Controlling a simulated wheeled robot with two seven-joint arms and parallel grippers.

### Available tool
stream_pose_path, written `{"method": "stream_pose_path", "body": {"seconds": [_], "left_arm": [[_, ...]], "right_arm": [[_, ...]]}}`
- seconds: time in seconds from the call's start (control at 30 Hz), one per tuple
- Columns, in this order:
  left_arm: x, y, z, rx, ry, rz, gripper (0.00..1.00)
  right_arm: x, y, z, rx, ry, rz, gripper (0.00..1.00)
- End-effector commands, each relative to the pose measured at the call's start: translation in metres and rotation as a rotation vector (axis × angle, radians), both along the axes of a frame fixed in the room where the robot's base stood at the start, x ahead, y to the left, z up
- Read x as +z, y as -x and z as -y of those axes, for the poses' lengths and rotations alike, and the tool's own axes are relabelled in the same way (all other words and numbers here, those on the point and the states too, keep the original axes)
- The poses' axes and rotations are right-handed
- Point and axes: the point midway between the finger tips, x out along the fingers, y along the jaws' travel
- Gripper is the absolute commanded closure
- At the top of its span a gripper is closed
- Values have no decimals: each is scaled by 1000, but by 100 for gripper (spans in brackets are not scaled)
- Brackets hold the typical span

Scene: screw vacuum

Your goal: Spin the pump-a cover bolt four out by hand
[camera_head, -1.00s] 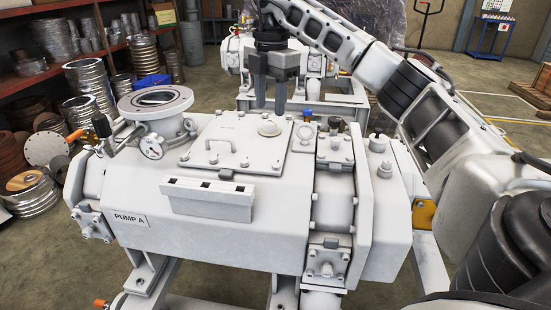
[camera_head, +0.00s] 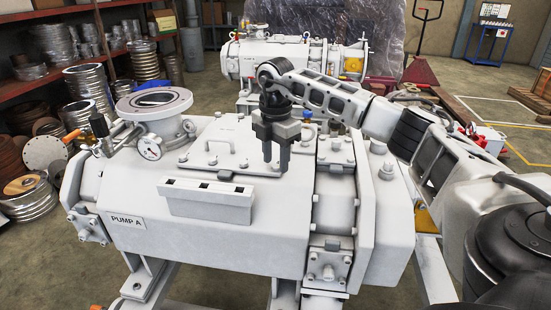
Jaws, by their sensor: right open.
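Pump A (camera_head: 160,236) is a white machine body with a "PUMP A" label at its left front. Its flat cover plate (camera_head: 212,138) lies on top, with a handle and small bolts along its edges; a front-edge bolt (camera_head: 182,158) shows at the left corner. My right gripper (camera_head: 276,164) points straight down over the cover's right front corner. Its two dark fingers are apart, with no held thing visible between them. The fingers hide that corner, so I cannot tell whether they touch or surround a bolt there. My left gripper is not in view.
A white slotted tray (camera_head: 206,206) sits on the pump's front slope, close to my right gripper. A pressure gauge (camera_head: 149,148) and round flange (camera_head: 153,103) stand at the left. Bolted housings (camera_head: 334,190) rise at the right. Another pump (camera_head: 290,58) stands behind.

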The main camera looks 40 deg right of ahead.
Motion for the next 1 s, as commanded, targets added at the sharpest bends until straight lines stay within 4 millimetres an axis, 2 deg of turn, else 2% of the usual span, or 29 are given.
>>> {"method": "stream_pose_path", "body": {"seconds": [0.37, 0.5, 0.53, 0.83, 1.0], "left_arm": [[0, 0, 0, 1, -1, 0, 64], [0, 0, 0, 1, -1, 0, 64], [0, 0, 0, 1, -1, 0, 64], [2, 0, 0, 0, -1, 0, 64], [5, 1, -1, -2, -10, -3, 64]], "right_arm": [[-6, 0, 0, 0, 0, 1, 59], [-6, 0, 0, 0, 0, 1, 98], [-6, 0, 0, 0, 0, 1, 100], [-5, 0, 0, 21, -1, 0, 100], [-4, 0, 0, 88, -1, -2, 100]]}}
